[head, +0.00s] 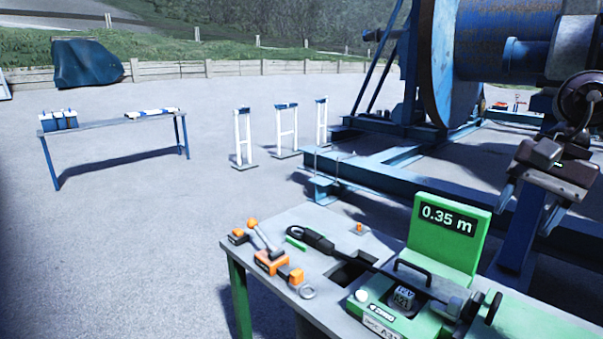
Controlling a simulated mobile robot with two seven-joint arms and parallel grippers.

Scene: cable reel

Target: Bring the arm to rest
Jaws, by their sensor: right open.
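My right gripper (532,207) hangs at the right side of the head view, fingers pointing down and apart, with nothing between them. It is in front of the blue reel frame and above and to the right of the green display reading "0.35 m" (447,232). The gripper touches nothing that I can see. My left gripper is not in view.
A grey-topped workbench (262,290) at the bottom holds a green device (385,312), a black-handled tool (318,240) and orange-ended parts (270,262). A large blue cable reel (440,60) stands behind. Another table (100,127) is far left; open ground lies between.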

